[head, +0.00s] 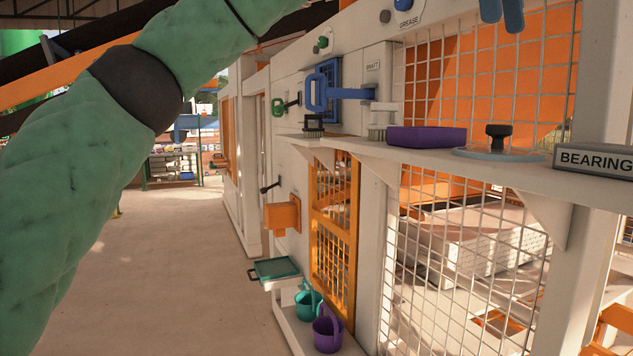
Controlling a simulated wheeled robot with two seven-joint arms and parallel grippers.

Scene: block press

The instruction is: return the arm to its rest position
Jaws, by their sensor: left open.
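My left arm (75,175), in padded green with a dark joint band, comes in from the left and rises out through the top edge. Two blue finger-like tips hang in at the top right edge. They look like the fingertips of my left gripper (502,12), apart with nothing between them; the rest of it is cut off. They are in front of the mesh, above the shelf, touching nothing that I can see. My right gripper is not in view.
A white shelf (520,178) on the right holds a purple block (427,137), a brush (381,120) and a black-knobbed disc (497,143). A blue handle (340,93) juts from the wall. A teal tray (276,268) and two buckets are low. The floor (170,270) is clear.

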